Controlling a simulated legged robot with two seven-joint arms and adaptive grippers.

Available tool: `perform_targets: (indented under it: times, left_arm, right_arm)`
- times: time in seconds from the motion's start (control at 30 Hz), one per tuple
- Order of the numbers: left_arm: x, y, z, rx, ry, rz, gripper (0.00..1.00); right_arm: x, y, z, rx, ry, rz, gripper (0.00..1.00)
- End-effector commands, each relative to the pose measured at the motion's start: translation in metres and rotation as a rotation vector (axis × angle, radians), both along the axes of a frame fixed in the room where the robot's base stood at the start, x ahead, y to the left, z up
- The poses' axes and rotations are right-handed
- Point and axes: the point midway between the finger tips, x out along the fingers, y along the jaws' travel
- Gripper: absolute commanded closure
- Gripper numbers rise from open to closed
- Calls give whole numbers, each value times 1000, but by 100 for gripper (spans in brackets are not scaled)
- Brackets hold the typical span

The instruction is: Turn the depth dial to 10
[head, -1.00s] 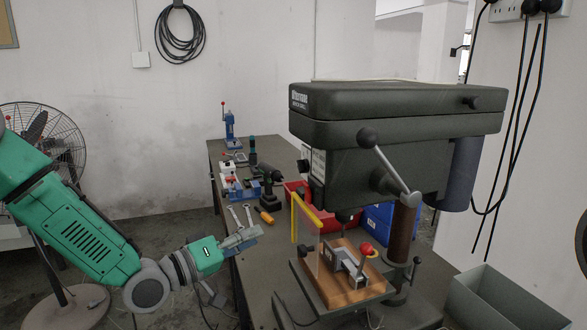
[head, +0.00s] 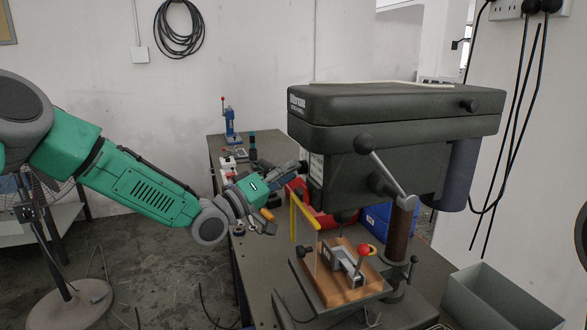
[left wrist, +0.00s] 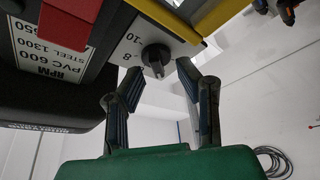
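The depth dial (left wrist: 156,58) is a small black knob with a raised grip bar, on a white scale plate (left wrist: 121,45) of the drill press. The numbers 10 and 8 show beside it; I cannot tell its exact setting. My left gripper (left wrist: 161,72) is open, its two blue-padded fingers on either side of the dial and just short of it, with no clear contact. In the head view my left gripper (head: 288,172) is at the left side of the dark drill press head (head: 390,115). My right gripper is not in view.
A yellow-edged guard (head: 304,216) hangs just below and right of my left gripper. A vise with a red-knobbed lever (head: 362,250) stands on the wooden board below. A ball-ended feed lever (head: 382,165) sticks out in front. Tools lie on the bench behind.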

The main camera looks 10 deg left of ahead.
Motion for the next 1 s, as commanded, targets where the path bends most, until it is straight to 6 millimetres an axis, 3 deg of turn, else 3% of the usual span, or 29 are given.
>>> perform_targets:
  times: [0.4,0.43,0.5,0.53,1.0]
  left_arm:
    - [8,-7,2,0,2,0,70]
    - [8,-7,2,0,2,0,73]
    - [8,-7,2,0,2,0,98]
    - [8,-7,2,0,2,0,100]
    - [9,-6,-2,33,-45,1,100]
  right_arm:
    - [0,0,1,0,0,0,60]
    - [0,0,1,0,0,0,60]
    - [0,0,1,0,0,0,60]
    - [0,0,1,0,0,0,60]
    - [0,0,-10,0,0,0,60]
